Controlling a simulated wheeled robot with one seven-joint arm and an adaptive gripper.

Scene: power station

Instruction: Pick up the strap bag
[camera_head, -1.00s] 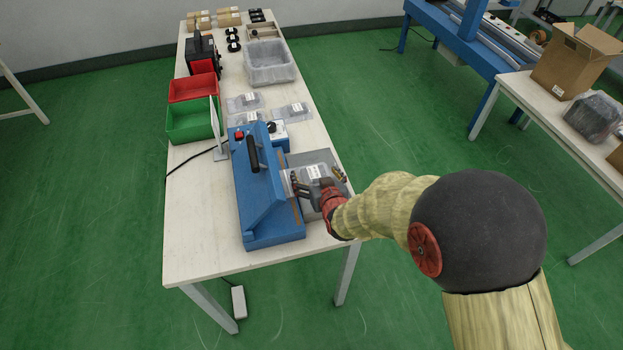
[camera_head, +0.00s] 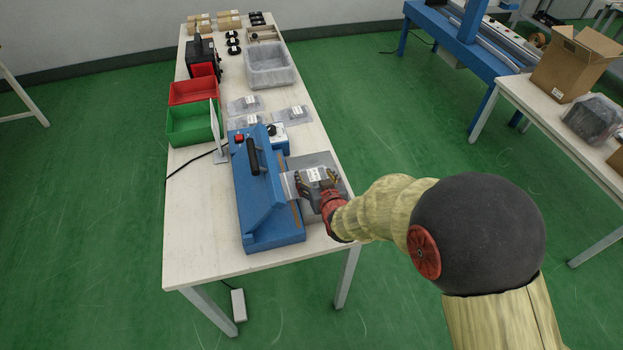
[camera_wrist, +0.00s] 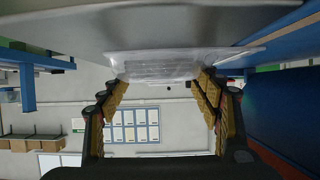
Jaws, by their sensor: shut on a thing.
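The strap bag (camera_head: 315,174) is a clear plastic bag with dark contents and a white label. It lies at the grey plate (camera_head: 323,211) on the right side of the blue sealing machine (camera_head: 262,205). My gripper (camera_head: 317,184) is shut on it, with one finger on each side. In the wrist view, the bag's clear film (camera_wrist: 160,65) shows between my gripper's fingertips (camera_wrist: 162,88), close beneath a grey surface. The fingers partly hide the bag in the head view, and I cannot tell whether it is clear of the plate.
Similar bags (camera_head: 292,113) lie behind the machine. The machine's blue body is close left of my gripper. The table's front left (camera_head: 200,240) is clear.

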